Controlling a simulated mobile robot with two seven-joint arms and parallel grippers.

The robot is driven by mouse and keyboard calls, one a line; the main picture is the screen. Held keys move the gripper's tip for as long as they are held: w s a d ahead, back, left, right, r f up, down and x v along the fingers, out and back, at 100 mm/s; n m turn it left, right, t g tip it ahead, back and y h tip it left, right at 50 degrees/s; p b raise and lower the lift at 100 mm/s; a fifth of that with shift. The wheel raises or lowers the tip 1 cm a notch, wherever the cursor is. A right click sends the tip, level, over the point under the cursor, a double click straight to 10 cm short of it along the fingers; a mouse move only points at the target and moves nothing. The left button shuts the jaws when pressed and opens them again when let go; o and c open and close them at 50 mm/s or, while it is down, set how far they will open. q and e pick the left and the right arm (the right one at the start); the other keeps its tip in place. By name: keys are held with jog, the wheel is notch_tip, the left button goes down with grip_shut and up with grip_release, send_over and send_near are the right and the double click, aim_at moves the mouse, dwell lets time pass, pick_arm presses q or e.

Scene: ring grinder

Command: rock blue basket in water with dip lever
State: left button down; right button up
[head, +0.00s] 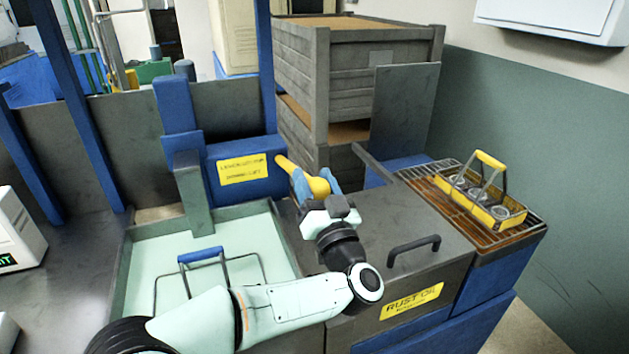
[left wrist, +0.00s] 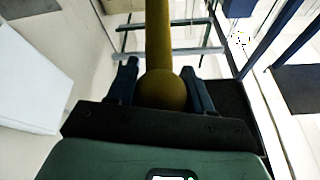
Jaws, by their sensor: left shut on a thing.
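The dip lever (head: 288,165) is a yellow bar with a round knob, beside the blue housing with a yellow label. My left gripper (head: 316,184) is shut on the lever at its knob. In the left wrist view the lever (left wrist: 160,45) runs away from between the two fingers of the left gripper (left wrist: 161,88). The blue-handled basket (head: 200,255) is in the pale green water tank (head: 262,208). Its wire frame and blue handle show above the water, and my left arm hides its front part. My right gripper is in neither view.
A rust oil box with a dark lid (head: 392,225) and black handle stands right of the tank. A yellow carrier (head: 487,199) with metal parts sits on a grated tray (head: 440,190) at the right. Grey wooden crates (head: 345,70) are stacked behind.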

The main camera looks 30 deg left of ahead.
pick_arm(q)
jog(key=shift+c, duration=2.4)
grip_release()
jog(key=v, duration=1.3)
jog(key=shift+s+d+f, duration=0.1)
jog(key=shift+d, duration=0.05)
